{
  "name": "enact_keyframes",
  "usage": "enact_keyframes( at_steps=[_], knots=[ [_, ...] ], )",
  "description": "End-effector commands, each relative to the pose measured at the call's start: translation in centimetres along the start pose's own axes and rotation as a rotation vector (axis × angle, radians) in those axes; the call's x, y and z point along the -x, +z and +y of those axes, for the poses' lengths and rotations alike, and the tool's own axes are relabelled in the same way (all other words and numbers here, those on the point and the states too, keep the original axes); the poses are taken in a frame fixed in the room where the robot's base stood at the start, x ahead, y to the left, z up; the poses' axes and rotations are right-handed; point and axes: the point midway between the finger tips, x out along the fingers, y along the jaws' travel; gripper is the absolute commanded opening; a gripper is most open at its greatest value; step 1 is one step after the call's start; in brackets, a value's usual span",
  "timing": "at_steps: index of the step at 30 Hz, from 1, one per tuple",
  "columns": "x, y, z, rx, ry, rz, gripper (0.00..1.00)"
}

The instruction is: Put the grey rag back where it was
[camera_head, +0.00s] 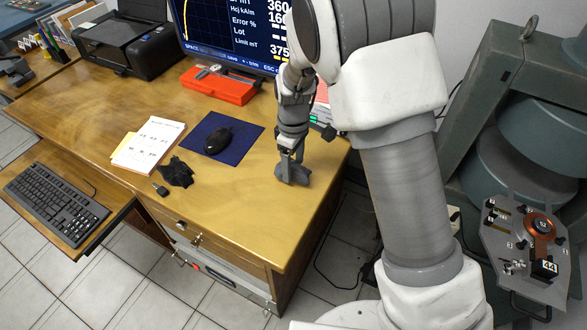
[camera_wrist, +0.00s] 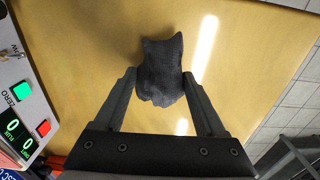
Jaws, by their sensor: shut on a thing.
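The grey rag (camera_wrist: 160,70) is a dark grey, crumpled cloth between the two fingers of my gripper (camera_wrist: 160,88) in the wrist view. My gripper is shut on it. In the head view the gripper (camera_head: 291,163) points down at the right end of the wooden desk (camera_head: 230,215), with the rag (camera_head: 293,175) at its fingertips. The rag is at or just above the desk top; I cannot tell whether it touches.
A paper pad (camera_head: 150,145), a red case (camera_head: 218,86) and a monitor (camera_head: 228,30) stand farther back. An instrument with lit buttons (camera_wrist: 21,92) is beside the gripper.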

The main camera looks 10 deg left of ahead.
Motion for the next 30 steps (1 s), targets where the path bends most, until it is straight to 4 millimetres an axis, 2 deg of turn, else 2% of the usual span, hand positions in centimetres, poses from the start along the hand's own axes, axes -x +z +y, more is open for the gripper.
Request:
enact_keyframes(
  at_steps=[1, 3, 14, 15, 18, 19, 26, 30],
  knots=[
    [-1.1, 0.0, 0.0, 0.001, -0.001, -0.002, 0.18],
    [-1.7, 0.0, 0.0, -0.001, 0.000, -0.001, 0.18],
    [-2.1, 0.0, 0.0, 0.000, 0.000, 0.000, 0.18],
    [-2.0, 0.0, 0.0, 0.000, 0.000, 0.000, 0.78],
    [-1.9, 0.0, 0.0, 0.000, 0.000, 0.000, 0.96],
    [-1.9, 0.0, 0.0, 0.000, 0.000, 0.000, 1.00],
    [-1.9, 0.0, 0.0, 0.000, 0.000, 0.000, 1.00],
    [-0.9, 0.0, 0.1, 0.000, 0.002, 0.002, 1.00]
  ],
)
